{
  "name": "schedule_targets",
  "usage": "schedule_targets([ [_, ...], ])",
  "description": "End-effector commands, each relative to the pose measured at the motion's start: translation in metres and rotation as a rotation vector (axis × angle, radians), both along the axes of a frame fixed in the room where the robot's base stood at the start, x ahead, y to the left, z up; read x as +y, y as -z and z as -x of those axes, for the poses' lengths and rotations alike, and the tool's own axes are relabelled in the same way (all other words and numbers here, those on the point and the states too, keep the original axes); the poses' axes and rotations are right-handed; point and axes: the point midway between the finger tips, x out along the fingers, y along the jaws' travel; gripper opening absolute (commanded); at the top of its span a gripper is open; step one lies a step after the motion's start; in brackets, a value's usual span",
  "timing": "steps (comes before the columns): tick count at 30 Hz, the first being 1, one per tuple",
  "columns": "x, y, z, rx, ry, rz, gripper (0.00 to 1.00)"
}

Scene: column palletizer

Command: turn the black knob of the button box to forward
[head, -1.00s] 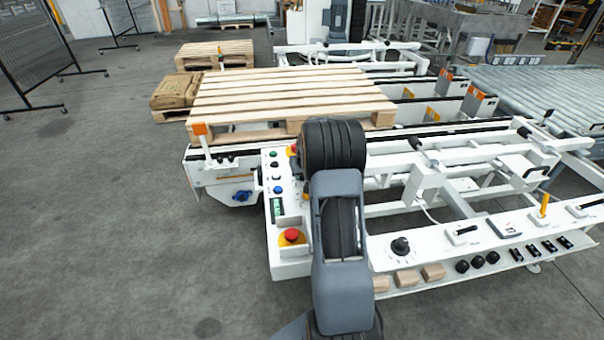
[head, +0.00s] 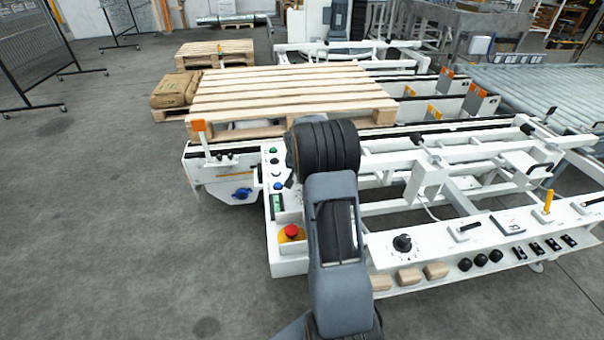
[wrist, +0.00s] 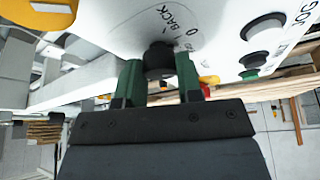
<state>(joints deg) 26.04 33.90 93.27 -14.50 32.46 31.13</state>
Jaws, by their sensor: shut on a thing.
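The black knob (wrist: 159,60) sits on the white face of the button box (wrist: 110,22) in the wrist view, with the printed words BACK and 0 beside it. My gripper (wrist: 160,72) has its two green fingers on either side of the knob, shut on it. The knob's pointer cannot be made out. In the head view the button box (head: 290,218) stands at the left end of the white frame; my arm covers the knob and gripper there.
A red mushroom button (head: 291,231) on a yellow base is on the box near my arm. Green and blue buttons line its left side. Another black knob (head: 402,243) is on the white ledge at right, above wooden blocks (head: 409,277). A pallet (head: 285,92) lies behind.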

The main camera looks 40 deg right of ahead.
Motion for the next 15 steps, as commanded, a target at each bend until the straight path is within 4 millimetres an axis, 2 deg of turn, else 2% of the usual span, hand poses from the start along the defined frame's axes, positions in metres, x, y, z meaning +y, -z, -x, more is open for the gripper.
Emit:
schedule_targets([
  [1, 0.0012, 0.0052, -0.0014, -0.003, 0.034, 0.001, 0.1],
  [15, 0.0022, 0.0017, -0.0025, -0.003, 0.285, -0.001, 0.1],
])
